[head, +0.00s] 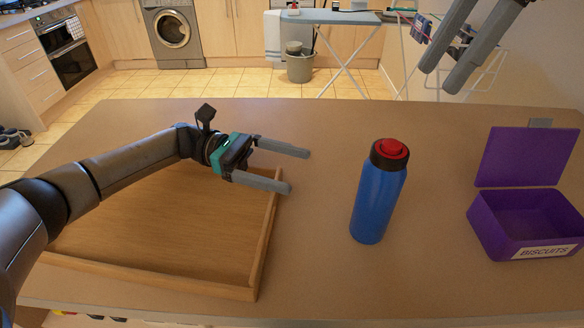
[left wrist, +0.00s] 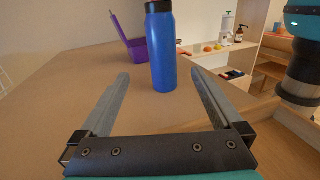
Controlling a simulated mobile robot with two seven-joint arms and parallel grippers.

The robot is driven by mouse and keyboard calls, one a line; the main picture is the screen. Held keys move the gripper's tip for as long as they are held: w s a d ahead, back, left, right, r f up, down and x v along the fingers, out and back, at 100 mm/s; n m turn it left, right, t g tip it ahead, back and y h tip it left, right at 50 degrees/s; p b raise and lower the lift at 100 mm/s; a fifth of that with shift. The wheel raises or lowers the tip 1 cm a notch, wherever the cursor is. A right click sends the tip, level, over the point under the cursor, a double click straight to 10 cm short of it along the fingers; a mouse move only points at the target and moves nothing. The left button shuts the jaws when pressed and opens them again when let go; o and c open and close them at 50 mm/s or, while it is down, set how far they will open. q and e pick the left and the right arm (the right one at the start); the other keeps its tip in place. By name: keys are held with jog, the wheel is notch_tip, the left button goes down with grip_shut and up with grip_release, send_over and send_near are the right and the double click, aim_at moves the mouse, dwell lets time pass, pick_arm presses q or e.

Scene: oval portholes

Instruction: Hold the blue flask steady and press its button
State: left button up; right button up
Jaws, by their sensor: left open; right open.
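The blue flask (head: 377,203) stands upright on the table, right of the middle in the head view. It has a black collar and a red button (head: 392,148) on top. My left gripper (head: 299,171) is open and empty, to the left of the flask, its fingers pointing towards it without touching. In the left wrist view the flask (left wrist: 162,55) stands beyond and between the open fingertips (left wrist: 163,78); its red top is cut off there. My right gripper (head: 452,78) is open and empty, high at the upper right of the head view, above the table's far edge.
A wooden tray (head: 262,245) lies under my left arm on the left of the table. An open purple biscuit box (head: 507,235) with its lid raised stands at the right. The table (head: 325,255) is bare between tray and flask.

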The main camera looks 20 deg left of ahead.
aim_at(375, 194)
pick_arm(q)
jog(key=shift+s+d+f, duration=0.1)
jog(key=shift+s+d, duration=0.05)
jog(key=d, duration=1.5)
jog(key=shift+s, duration=0.3)
grip_shut()
pick_arm(e)
grip_shut()
dwell(0.3)
jog(key=shift+f, duration=0.1)
dwell(1.4)
